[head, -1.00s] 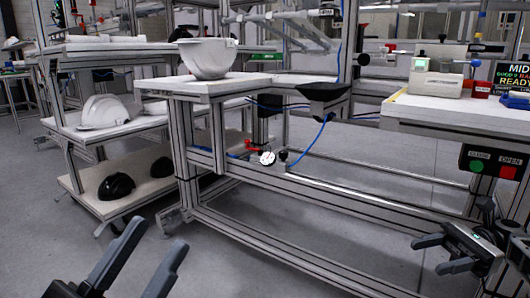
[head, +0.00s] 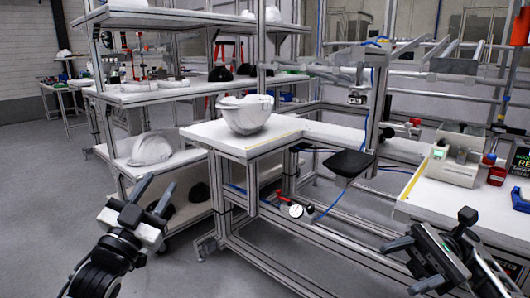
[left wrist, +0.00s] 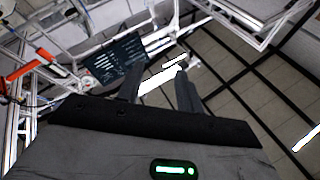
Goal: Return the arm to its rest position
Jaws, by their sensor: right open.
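My left gripper (head: 160,182) is raised at the left of the head view, open and empty, in front of the shelf rack. In the left wrist view its two fingers (left wrist: 160,85) stand apart with nothing between them, and only frames, a dark panel and a tiled surface show beyond. My right gripper (head: 398,268) is at the lower right, open and empty, beside the front of the right table. A white helmet shell (head: 245,114) sits open side up on the middle table (head: 215,135), apart from both grippers.
The shelf rack (head: 115,101) at the left holds a white helmet shell (head: 151,149) and dark shells (head: 200,192) lower down. The right table (head: 412,205) carries a fixture box (head: 454,165). A black pad (head: 349,163) juts out between tables. Floor at the left is clear.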

